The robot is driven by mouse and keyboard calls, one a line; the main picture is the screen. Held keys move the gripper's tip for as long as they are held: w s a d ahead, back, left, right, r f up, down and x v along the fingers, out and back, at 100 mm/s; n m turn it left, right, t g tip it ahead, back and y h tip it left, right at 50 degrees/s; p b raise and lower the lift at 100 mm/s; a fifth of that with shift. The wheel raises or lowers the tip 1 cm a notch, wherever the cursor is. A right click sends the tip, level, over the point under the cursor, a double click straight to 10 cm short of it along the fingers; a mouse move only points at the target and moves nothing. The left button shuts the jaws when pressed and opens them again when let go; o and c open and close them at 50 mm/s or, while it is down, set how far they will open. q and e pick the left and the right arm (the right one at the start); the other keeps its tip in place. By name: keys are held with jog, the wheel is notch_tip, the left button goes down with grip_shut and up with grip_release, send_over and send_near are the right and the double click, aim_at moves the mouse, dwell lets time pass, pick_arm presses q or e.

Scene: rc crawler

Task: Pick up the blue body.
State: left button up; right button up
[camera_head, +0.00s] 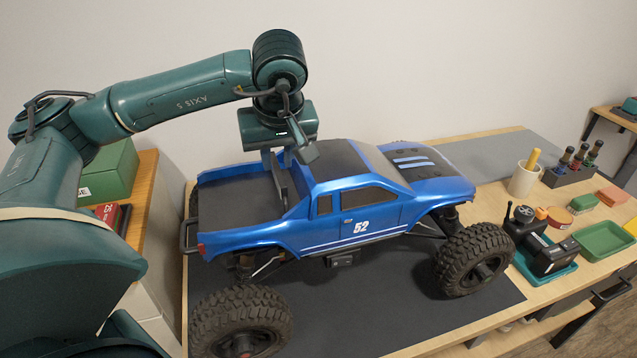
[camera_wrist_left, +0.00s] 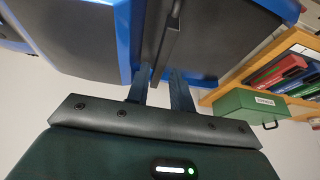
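The blue body (camera_head: 330,215) is a pickup-truck shell with a black roof and the number 52. It sits on a crawler chassis with big black tyres (camera_head: 480,262). My left gripper (camera_head: 277,178) points down over the body, where the bed meets the cab. In the left wrist view, its two fingers (camera_wrist_left: 161,88) stand apart on either side of a thin dark upright part of the blue body (camera_wrist_left: 124,40). A gap shows between the fingers; contact is not clear. My right gripper is in neither view.
The truck stands on a dark mat (camera_head: 400,320) on a wooden workbench. To its right are a cup (camera_head: 523,180), a green tray (camera_head: 604,241) and a black device (camera_head: 553,257). A green box (camera_head: 112,172) stands on a shelf at left. A wall is behind.

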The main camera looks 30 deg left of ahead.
aim_at(277, 169)
pick_arm(q)
jog(key=p+x, duration=0.1)
jog(key=x, duration=0.3)
jog(key=shift+a+f, duration=0.15)
jog(key=shift+f, duration=0.2)
jog(key=shift+w+a+f, duration=0.1)
jog(key=shift+a+f, duration=0.05)
jog(key=shift+f, duration=0.3)
jog(key=shift+f+b, duration=0.25)
jog(key=shift+b, duration=0.1)
jog(key=shift+c, duration=0.4)
grip_shut()
